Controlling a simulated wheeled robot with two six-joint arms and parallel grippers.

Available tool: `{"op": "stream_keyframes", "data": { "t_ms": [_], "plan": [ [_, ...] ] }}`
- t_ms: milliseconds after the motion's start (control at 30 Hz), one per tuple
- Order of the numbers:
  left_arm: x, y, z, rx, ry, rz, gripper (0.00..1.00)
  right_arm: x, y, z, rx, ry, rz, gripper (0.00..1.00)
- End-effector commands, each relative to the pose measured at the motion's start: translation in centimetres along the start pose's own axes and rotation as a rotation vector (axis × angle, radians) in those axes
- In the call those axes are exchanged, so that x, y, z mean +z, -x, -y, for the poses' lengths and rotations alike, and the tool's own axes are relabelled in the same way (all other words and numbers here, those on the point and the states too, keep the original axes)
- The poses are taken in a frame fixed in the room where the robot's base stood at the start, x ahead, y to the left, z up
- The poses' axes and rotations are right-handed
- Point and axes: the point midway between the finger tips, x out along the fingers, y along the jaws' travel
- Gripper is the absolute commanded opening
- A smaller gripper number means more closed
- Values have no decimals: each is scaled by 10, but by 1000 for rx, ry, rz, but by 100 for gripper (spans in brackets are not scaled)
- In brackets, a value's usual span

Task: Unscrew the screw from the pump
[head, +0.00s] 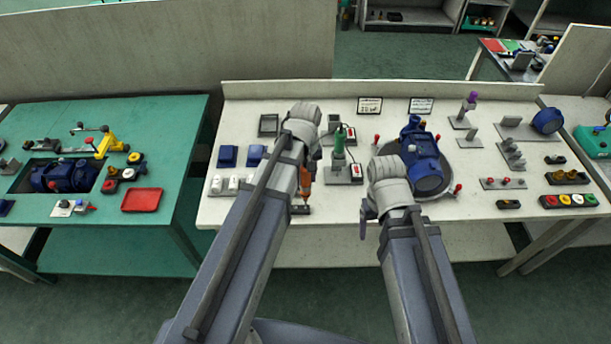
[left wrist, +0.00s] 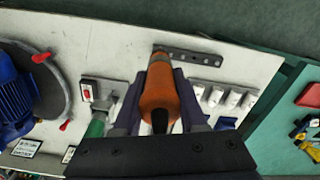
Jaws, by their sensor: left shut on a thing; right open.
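The blue pump (head: 426,172) sits on a grey round plate (head: 447,182) at the middle right of the white table; it also shows at the left edge of the left wrist view (left wrist: 14,100). I cannot make out the screw. My left gripper (head: 304,168) is shut on an orange tool, probably a screwdriver (head: 305,183), left of the pump. In the left wrist view the orange tool (left wrist: 160,98) sits between both fingers. My right gripper (head: 369,211) is open, at the plate's left side; its arm hides part of the plate and pump.
A dark strip with holes (left wrist: 195,57) lies by the orange tool's far end. A green tool (head: 339,150) stands upright in a holder between tool and pump. Red-handled clamps (head: 458,188) surround the plate. White switches (head: 233,184) and blue boxes (head: 228,156) lie to the left.

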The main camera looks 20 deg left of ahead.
Motion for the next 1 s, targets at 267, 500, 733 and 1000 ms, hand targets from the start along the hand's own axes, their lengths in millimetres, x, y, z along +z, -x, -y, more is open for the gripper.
{"op": "stream_keyframes", "data": {
  "t_ms": [267, 500, 733, 1000],
  "plan": [
    [0, 18, 0, 0, 0, 0, 0, 1, 18, -2, 0, 0, 0, 76],
    [0, 31, 0, 0, 0, 0, 0, 2, 31, -3, 0, 0, 0, 76],
    [0, 39, 0, 0, 0, 0, 0, 2, 39, -4, 0, 0, 0, 76],
    [0, 38, 0, 0, 1, 0, 0, 2, 38, -4, 0, 0, 0, 76]
  ]
}}
